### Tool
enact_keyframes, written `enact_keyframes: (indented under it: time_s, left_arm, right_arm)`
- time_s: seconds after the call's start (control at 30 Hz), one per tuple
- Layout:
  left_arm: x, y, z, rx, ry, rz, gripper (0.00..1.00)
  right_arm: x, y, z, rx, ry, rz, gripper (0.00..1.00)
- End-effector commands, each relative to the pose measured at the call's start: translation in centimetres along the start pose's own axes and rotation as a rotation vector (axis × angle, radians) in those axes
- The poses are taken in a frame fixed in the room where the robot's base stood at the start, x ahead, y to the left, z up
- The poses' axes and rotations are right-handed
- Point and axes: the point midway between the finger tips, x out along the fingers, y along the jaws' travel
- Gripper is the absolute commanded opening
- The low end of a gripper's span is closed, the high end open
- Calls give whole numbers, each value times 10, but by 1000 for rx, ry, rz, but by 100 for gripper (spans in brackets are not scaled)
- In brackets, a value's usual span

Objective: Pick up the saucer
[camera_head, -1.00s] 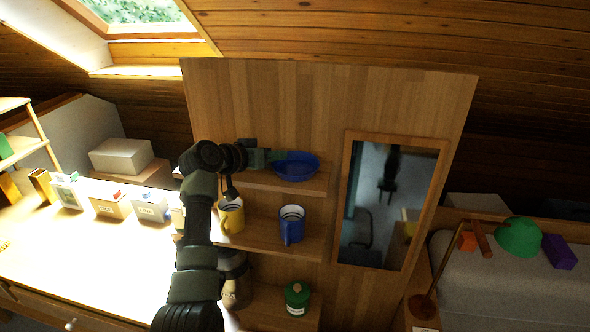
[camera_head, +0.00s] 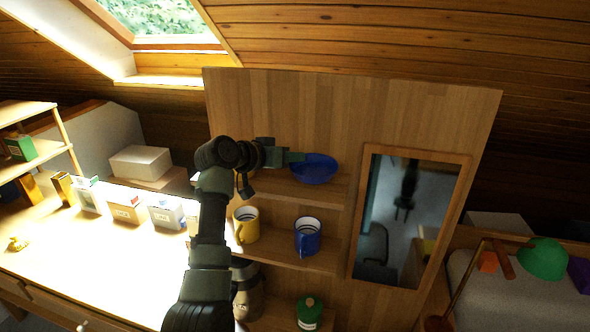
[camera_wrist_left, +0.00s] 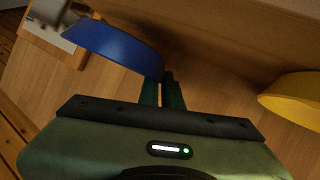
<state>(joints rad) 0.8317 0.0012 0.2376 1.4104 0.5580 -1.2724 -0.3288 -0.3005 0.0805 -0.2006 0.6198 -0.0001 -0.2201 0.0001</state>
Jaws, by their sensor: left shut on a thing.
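The blue saucer (camera_head: 316,169) is at the top wall shelf (camera_head: 325,192), near its right end. It also shows in the left wrist view (camera_wrist_left: 115,47), at the upper left. My left gripper (camera_head: 298,157) reaches it from the left and is shut on its near rim. The fingers in the wrist view (camera_wrist_left: 166,82) meet the saucer's edge. I cannot tell clearly whether the saucer is clear of the board. My right gripper is not in view.
A yellow mug (camera_head: 246,226) and a blue mug (camera_head: 308,238) stand on the shelf below. A green-lidded jar (camera_head: 309,313) sits lower down. A framed mirror (camera_head: 410,215) hangs to the right. Several boxes line the desk at left.

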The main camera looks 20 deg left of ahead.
Motion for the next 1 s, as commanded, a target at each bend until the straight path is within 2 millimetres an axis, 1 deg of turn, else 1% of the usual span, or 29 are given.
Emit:
enact_keyframes:
  time_s: [0.03,0.1,0.5,0.8,1.0]
  left_arm:
    - [-3,2,-8,6,6,0,0]
    - [-8,6,-20,6,7,0,0]
    - [-40,30,-95,4,7,-1,0]
    - [-63,49,-151,3,6,-1,0]
    - [-76,60,-183,1,4,0,0]
  right_arm:
    - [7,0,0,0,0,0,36]
    - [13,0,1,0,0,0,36]
    - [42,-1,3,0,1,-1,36]
    - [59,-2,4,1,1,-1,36]
    - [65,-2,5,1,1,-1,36]
